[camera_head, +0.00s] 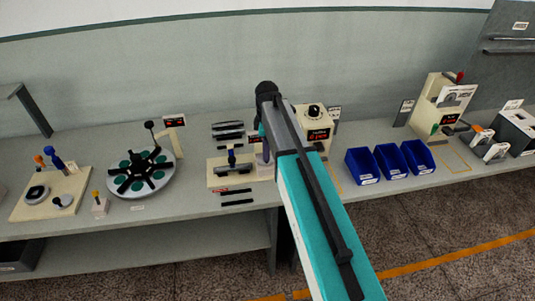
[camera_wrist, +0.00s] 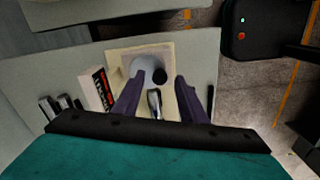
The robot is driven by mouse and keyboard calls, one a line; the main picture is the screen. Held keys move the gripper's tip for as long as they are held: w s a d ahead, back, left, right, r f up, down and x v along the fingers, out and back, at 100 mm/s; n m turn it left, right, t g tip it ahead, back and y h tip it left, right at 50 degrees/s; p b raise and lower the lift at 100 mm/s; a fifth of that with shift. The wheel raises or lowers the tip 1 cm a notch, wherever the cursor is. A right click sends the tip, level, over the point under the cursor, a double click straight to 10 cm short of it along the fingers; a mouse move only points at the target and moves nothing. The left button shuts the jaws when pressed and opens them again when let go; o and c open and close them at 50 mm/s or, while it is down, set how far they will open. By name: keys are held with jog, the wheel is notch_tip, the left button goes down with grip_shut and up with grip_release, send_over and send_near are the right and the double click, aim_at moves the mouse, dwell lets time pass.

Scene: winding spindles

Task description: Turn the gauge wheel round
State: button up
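In the head view my gripper (camera_head: 265,148) hangs over the middle of the bench, partly hidden by my teal arm. In the wrist view my gripper (camera_wrist: 160,80) is open, its two purple fingers apart on either side of a beige plate (camera_wrist: 118,53). The plate carries a pale round part (camera_wrist: 144,65), a dark round spot (camera_wrist: 160,78) and a metal piece (camera_wrist: 154,103) between the fingers. I cannot tell whether this round part is the gauge wheel. A spoked wheel (camera_head: 140,173) with green pads lies farther left, apart from my gripper.
A box with a dial and red display (camera_head: 315,135) stands close to the right of my gripper. Blue bins (camera_head: 392,163) stand farther right. A beige fixture (camera_head: 218,178) and dark bars (camera_head: 237,203) lie to the left. The bench front edge is near.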

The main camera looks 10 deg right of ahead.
jog(key=shift+f+p, duration=0.5)
jog(key=shift+f, duration=1.15)
grip_shut()
jog(key=shift+m, duration=0.3)
